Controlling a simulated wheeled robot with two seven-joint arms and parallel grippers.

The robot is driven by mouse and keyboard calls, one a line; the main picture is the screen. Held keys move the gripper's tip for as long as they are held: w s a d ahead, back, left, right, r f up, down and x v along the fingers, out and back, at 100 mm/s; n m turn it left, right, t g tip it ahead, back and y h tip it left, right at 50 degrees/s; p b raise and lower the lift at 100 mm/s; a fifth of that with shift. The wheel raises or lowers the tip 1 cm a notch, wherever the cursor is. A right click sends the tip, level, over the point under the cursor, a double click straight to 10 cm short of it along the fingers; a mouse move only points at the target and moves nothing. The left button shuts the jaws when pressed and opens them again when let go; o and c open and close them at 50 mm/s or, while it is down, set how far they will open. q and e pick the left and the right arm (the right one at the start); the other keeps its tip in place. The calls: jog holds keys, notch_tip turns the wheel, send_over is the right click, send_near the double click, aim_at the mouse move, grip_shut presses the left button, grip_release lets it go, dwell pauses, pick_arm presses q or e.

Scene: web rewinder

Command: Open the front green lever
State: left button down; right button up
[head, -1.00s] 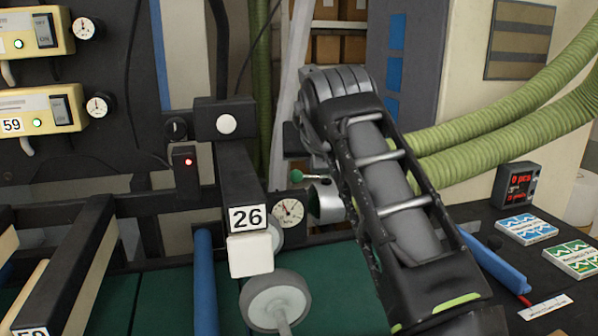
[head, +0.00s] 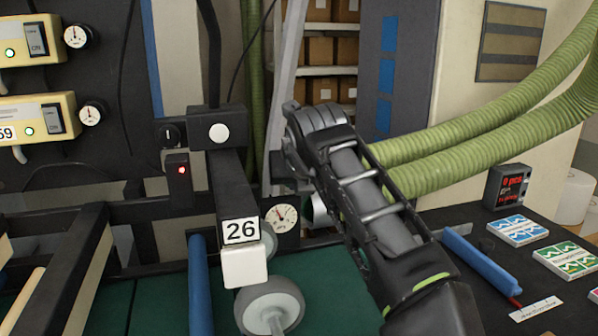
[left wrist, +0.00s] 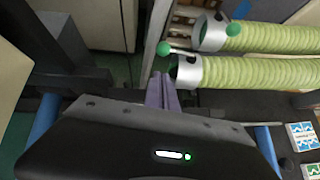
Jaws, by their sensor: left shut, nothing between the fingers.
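In the left wrist view a green ball-ended lever (left wrist: 163,48) sticks out left from the metal collar (left wrist: 187,72) of the nearer green hose (left wrist: 250,72). A second green knob (left wrist: 234,29) sits on the collar (left wrist: 210,32) of the other hose. My left gripper (left wrist: 162,90) is shut and empty, with its fingertips just below the nearer lever and left of its collar. Contact cannot be told. In the head view my arm hides the levers and fingertips; only part of a metal collar (head: 320,209) shows. My right gripper is not seen.
At right, a black table holds a blue bar (head: 482,266), a red-digit display (head: 508,187) and printed packs (head: 517,231).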

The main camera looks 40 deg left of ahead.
pick_arm(q)
jog(key=w+a+f+p, duration=0.2)
jog(key=w+a, duration=0.2)
jog(key=a, duration=0.1)
jog(key=shift+f, duration=0.4)
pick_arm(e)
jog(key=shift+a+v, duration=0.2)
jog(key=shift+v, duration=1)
